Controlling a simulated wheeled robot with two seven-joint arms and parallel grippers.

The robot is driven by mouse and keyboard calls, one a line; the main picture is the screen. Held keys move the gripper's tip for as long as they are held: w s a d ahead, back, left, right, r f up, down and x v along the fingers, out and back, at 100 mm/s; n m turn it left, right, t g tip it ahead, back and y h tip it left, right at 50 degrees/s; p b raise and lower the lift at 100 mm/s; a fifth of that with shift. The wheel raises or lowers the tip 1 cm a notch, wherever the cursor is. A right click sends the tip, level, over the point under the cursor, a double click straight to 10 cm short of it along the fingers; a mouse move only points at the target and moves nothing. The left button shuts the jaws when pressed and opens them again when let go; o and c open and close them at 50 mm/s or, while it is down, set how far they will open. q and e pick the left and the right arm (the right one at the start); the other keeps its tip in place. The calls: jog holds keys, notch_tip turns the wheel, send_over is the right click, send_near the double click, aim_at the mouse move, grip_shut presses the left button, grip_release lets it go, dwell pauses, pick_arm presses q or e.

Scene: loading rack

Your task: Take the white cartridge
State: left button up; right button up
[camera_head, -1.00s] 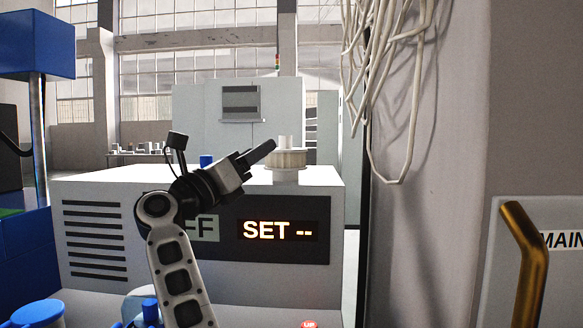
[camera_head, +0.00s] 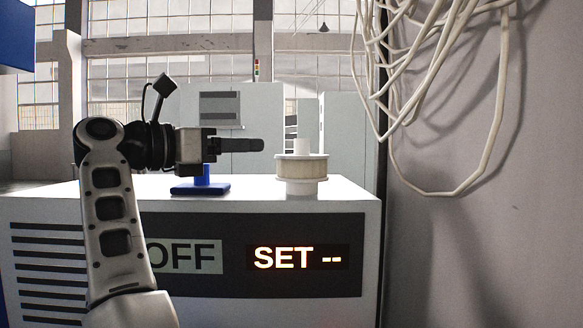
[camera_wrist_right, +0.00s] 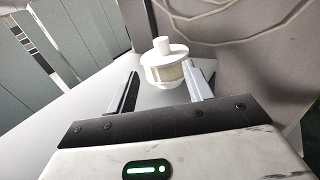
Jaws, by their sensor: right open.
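The white cartridge (camera_head: 302,168) is a round drum with a wide ribbed middle and a narrow knob on top. It stands upright on the top of the white machine (camera_head: 340,190), near its right end. My right gripper (camera_head: 254,145) is held level to the left of the cartridge, fingers pointing at it, with a gap between. In the right wrist view the cartridge (camera_wrist_right: 164,70) shows between and beyond the tips of the spread, empty fingers (camera_wrist_right: 160,80). My left gripper is out of view.
A blue stand (camera_head: 201,187) sits on the machine top beneath my right gripper. White cables (camera_head: 440,185) hang on the wall at the right. The machine front has a display reading SET -- (camera_head: 297,257). The machine top around the cartridge is clear.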

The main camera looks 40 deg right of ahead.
aim_at(296, 144)
jog(key=d, duration=0.5)
jog(key=s+d+p, duration=0.1)
jog(key=d, duration=0.1)
jog(key=shift+s+d+r, duration=0.1)
jog(key=shift+d, duration=0.15)
jog(key=d+p, duration=0.1)
jog(key=d, duration=0.4)
jog(key=shift+s+d, duration=0.1)
jog(key=shift+d, duration=0.2)
grip_shut()
